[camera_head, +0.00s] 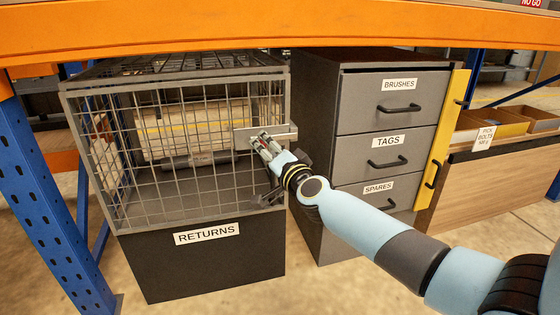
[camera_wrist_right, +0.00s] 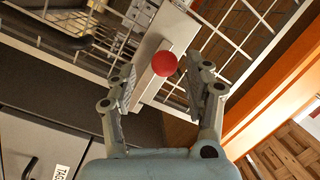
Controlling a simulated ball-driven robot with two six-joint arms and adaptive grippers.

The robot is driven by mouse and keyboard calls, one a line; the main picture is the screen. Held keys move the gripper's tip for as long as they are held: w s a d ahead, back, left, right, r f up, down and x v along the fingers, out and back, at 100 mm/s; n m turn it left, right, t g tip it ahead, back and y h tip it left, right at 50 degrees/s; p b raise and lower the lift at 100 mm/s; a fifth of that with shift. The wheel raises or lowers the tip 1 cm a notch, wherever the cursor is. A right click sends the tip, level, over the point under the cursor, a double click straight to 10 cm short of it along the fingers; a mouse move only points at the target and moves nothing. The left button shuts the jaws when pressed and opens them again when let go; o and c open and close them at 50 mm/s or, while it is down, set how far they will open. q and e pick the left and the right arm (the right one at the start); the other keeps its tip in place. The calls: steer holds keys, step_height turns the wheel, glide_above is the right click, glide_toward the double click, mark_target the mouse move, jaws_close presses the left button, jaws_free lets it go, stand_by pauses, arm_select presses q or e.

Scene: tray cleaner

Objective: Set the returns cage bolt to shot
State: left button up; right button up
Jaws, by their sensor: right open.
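The returns cage (camera_head: 180,113) is a grey wire-mesh cage on a dark box labelled RETURNS. Its bolt (camera_head: 284,131) is a pale metal bar and plate at the cage's right side. In the right wrist view the bolt (camera_wrist_right: 152,77) carries a round red knob (camera_wrist_right: 165,63). My right gripper (camera_head: 263,142) is at the bolt and hides part of it in the head view. In the wrist view my right gripper (camera_wrist_right: 160,75) is open, its fingers on either side of the bar and knob. I cannot tell whether they touch. My left gripper is not in view.
A grey drawer unit (camera_head: 349,118) labelled BRUSHES, TAGS and SPARES stands right of the cage. A yellow upright panel (camera_head: 441,140) is beside it. An orange beam (camera_head: 280,27) crosses above, with a blue post (camera_head: 45,200) at left. A pale package (camera_head: 190,125) lies inside the cage.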

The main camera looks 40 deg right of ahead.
steer(key=s+a, duration=0.1)
steer(key=s, duration=0.7)
steer(key=shift+s+a, duration=0.2)
steer(key=shift+s, duration=0.15)
steer(key=shift+f, duration=0.1)
